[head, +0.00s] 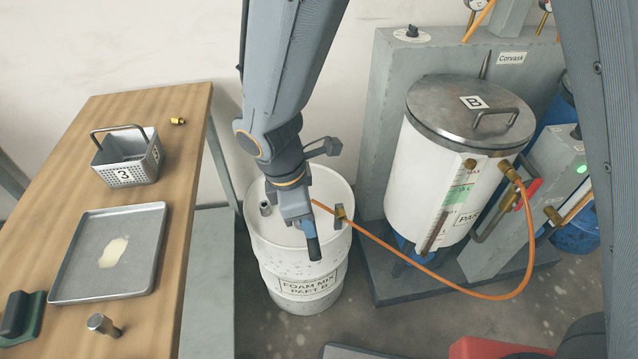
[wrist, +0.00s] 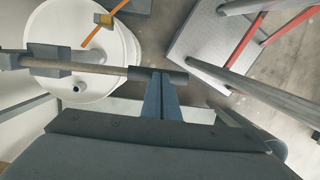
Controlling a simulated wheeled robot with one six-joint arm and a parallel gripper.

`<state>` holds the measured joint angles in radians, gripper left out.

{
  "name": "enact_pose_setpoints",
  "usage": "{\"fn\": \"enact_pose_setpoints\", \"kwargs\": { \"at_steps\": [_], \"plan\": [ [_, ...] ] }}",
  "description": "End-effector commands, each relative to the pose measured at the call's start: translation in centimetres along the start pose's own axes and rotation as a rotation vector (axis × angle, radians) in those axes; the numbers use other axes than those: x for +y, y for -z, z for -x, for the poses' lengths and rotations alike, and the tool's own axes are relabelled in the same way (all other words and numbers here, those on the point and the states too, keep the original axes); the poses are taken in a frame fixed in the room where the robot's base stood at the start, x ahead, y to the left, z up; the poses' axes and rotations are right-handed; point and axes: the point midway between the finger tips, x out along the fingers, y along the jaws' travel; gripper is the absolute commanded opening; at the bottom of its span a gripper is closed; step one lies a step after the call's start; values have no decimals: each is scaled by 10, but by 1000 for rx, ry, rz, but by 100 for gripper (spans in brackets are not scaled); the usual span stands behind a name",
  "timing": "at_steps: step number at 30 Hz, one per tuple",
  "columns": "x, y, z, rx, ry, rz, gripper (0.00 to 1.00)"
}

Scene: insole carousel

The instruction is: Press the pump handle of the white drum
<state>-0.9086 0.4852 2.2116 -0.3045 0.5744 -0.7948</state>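The white drum (head: 291,284), marked "FOAM MIX PART B", stands on the floor below my arm; its lid (wrist: 77,24) fills the upper left of the wrist view. The pump handle (wrist: 100,69) is a long rod reaching right from a grey pump head (wrist: 47,58) to a thick grey grip. My gripper (wrist: 158,78) has its fingers together at that grip, overlapping it. I cannot tell whether they clasp it or only touch it. In the head view my gripper (head: 306,222) points down over the drum's front rim, beside the dark grip end (head: 314,248); it hides most of the handle.
An orange hose (head: 400,262) runs from the drum's brass fitting to a white tank (head: 425,185) on the right. A wooden table (head: 185,150) on the left holds a basket (head: 128,160) and a tray (head: 140,285). A small cap (head: 265,209) stands on the lid.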

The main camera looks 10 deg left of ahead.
Motion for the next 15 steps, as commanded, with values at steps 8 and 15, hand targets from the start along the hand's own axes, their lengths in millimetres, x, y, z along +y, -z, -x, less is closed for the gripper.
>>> {"fn": "enact_pose_setpoints", "kwargs": {
  "at_steps": [8,15],
  "plan": [
    [0,8,-44,-2,4,0,0],
    [1,10,-60,-2,6,-1,0]
  ]
}}
